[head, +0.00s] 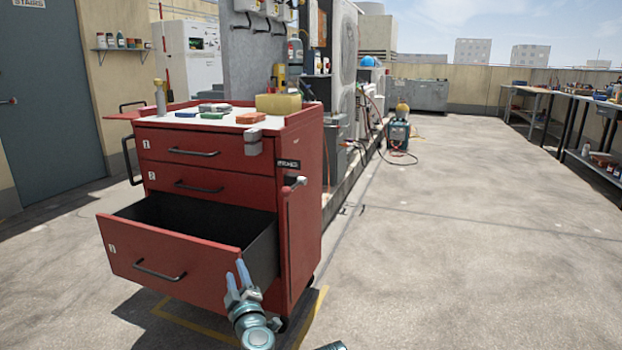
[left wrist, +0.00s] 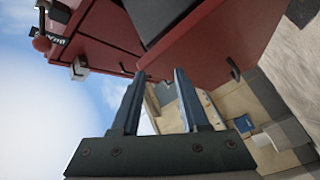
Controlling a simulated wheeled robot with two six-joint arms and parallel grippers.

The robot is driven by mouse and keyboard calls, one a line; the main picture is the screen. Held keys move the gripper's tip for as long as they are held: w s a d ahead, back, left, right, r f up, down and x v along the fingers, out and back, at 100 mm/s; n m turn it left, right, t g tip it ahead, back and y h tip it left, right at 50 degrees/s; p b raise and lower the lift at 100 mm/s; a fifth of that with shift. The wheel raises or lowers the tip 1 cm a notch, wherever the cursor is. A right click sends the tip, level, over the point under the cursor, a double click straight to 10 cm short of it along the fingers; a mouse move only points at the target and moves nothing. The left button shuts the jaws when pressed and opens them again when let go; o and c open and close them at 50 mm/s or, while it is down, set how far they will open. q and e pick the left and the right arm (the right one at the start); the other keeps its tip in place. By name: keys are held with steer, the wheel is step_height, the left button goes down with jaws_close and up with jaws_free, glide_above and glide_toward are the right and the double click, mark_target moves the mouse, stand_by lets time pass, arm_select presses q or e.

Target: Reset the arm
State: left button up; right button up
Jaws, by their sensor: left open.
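My left gripper (head: 241,275) is at the bottom of the head view, in front of the right end of the open bottom drawer (head: 165,262) of a red tool cart (head: 304,230). Its two bluish fingers point up and are apart, with nothing between them. In the left wrist view, the fingers (left wrist: 157,100) are spread and empty, and the red cart (left wrist: 100,30) fills the upper part. I cannot tell whether the fingers touch the drawer front. My right gripper is not in view.
The cart's upper drawers are shut. Its white top (head: 215,117) holds a yellow sponge (head: 278,104) and several small items. A blue-green machine (head: 398,133) stands farther back. Workbenches (head: 580,98) line the right side. The concrete floor (head: 470,240) right of the cart is clear.

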arm_select(q)
steer(key=s+d+f+m+g+h, duration=0.1)
steer(key=d+f+m+g+h, duration=0.4)
steer(key=d+f+m+h, duration=0.7)
steer(key=s+a+f+m+g+y, duration=0.2)
steer(key=s+a+f+g, duration=0.35)
steer(key=s, duration=0.25)
steer(key=s+a+f+m+g+y, duration=0.1)
steer(key=s+a+f+g+y, duration=0.2)
steer(key=s+a+f+g, duration=0.4)
steer(key=s+d+r+m+y+p, duration=0.15)
steer(key=s+d+r+p, duration=0.25)
steer(key=d+r+p, duration=0.5)
steer(key=s+d+r+m+p, duration=0.3)
steer(key=s+d+r+p, duration=0.1)
steer(key=r+p, duration=0.75)
step_height(320, 180, up, 37)
steer(key=p, duration=3.5)
steer(key=shift+n+p, duration=0.35)
steer(key=shift+p, duration=0.05)
